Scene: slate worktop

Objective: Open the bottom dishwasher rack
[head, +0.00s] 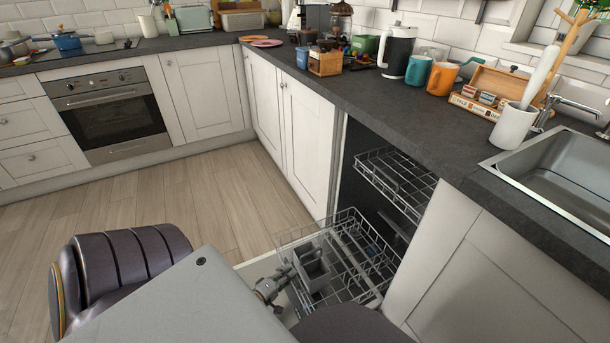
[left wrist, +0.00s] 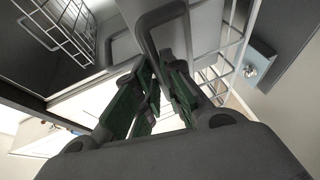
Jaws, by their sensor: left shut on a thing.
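The bottom dishwasher rack (head: 352,243) is a wire rack that stands out from the dishwasher, over the lowered door. A grey basket (head: 312,268) sits at its front left end. My left gripper (head: 283,284) is at this basket, at the rack's near end. In the left wrist view its green-padded fingers (left wrist: 158,88) are closed around the basket's dark grey loop handle (left wrist: 146,42). Rack wires (left wrist: 218,75) show behind it. My arm and body hide part of the rack's near side. My right gripper is not in view.
The upper rack (head: 395,180) sits inside the dishwasher, under the slate worktop (head: 410,125). The lowered door (head: 262,268) lies under the bottom rack. White cabinets (head: 300,135) stand at left of the opening. The wooden floor (head: 170,205) is clear.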

